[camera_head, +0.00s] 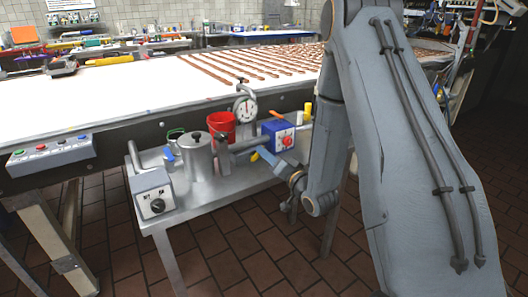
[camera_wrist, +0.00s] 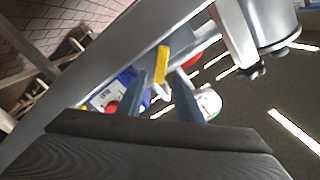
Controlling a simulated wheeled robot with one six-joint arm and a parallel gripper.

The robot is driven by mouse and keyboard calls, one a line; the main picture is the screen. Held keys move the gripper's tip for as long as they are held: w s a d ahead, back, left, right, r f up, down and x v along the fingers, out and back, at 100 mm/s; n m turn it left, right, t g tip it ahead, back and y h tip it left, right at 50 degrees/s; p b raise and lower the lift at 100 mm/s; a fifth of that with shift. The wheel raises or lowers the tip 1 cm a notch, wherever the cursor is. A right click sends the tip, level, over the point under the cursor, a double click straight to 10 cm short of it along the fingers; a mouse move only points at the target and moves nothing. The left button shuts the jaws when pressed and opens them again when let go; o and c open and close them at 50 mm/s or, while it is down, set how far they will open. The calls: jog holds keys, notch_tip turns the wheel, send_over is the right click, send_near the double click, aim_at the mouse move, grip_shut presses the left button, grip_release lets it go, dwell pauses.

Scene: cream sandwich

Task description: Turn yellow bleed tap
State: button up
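The yellow tap handle (camera_wrist: 161,64) shows in the wrist view as a short yellow bar, ahead of and between my fingertips. In the head view a small yellow piece (camera_head: 254,157), likely the same handle, shows at the tip of a blue finger. My gripper (camera_wrist: 164,82) is open, its two blue-grey fingers apart with a gap around the line to the handle. In the head view my gripper (camera_head: 266,157) reaches in low over the side table from the right. I cannot tell whether a finger touches the handle. The tap's body is mostly hidden.
A blue box with a red knob (camera_head: 278,135) stands close to my gripper. A dial gauge (camera_head: 245,106), a red cup (camera_head: 221,124), a metal pot (camera_head: 198,158) and a grey switch box (camera_head: 153,194) crowd the side table (camera_head: 230,187). The long white conveyor (camera_head: 120,98) runs behind.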

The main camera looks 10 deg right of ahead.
aim_at(257, 153)
jog(key=shift+x, duration=1.25)
grip_shut()
jog(key=shift+s+a+r+n, duration=0.15)
jog(key=shift+a+n, duration=0.1)
jog(key=shift+n, duration=0.75)
jog(key=shift+a+r+n, duration=0.2)
jog(key=shift+a+n, duration=0.1)
jog(key=shift+n, duration=0.7)
jog(key=shift+s+a+r+n, duration=0.15)
jog(key=shift+a+n, duration=0.1)
jog(key=shift+n, duration=0.75)
grip_release()
